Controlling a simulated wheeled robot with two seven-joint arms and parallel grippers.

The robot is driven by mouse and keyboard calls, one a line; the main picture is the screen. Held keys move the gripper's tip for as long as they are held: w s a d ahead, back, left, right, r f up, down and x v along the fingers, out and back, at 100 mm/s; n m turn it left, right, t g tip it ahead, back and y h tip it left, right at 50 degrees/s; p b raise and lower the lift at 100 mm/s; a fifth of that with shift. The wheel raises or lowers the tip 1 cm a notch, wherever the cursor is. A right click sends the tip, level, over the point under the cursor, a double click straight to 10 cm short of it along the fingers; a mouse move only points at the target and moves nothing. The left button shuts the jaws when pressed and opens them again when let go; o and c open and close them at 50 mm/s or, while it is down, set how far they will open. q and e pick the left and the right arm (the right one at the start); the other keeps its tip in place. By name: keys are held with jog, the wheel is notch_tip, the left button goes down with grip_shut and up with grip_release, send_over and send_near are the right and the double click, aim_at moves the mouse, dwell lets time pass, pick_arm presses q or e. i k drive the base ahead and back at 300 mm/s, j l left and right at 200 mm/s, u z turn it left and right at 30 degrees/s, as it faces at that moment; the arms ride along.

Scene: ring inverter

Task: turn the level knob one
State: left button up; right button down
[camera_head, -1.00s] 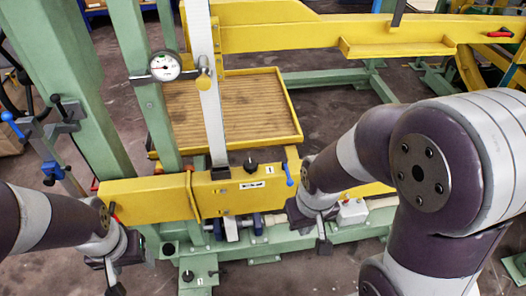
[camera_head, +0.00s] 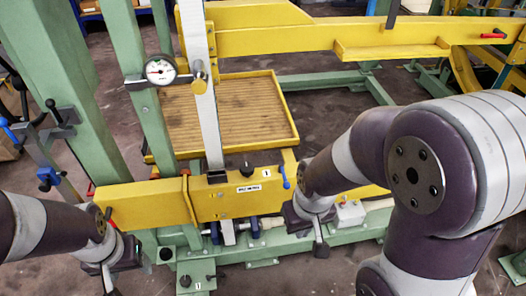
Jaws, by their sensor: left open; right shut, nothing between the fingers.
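A black knob (camera_head: 247,168) stands on top of the yellow beam (camera_head: 150,203), beside a tag marked 1. Another black knob (camera_head: 185,281) sits on a green plate (camera_head: 203,268) low in front, also by a tag marked 1. I cannot tell which of the two is the level knob. My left gripper (camera_head: 109,287) is open at the lower left, left of the low knob and apart from it; its fingertips are partly cut off by the picture edge. My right gripper (camera_head: 321,249) is shut and empty, right of the beam knob and in front of the beam.
A round dial gauge (camera_head: 160,71) is clamped to a green post. A blue lever (camera_head: 286,178) stands right of the beam knob. A white box (camera_head: 349,214) with buttons lies beyond my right gripper. A slatted yellow-framed platform (camera_head: 232,112) lies behind.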

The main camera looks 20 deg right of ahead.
aim_at(247, 169)
jog(key=i+l+z, duration=0.25)
jog(key=l+z, duration=0.15)
jog(key=l, duration=0.15)
jog(key=i+l+z, duration=0.8)
jog(key=k+l, duration=0.1)
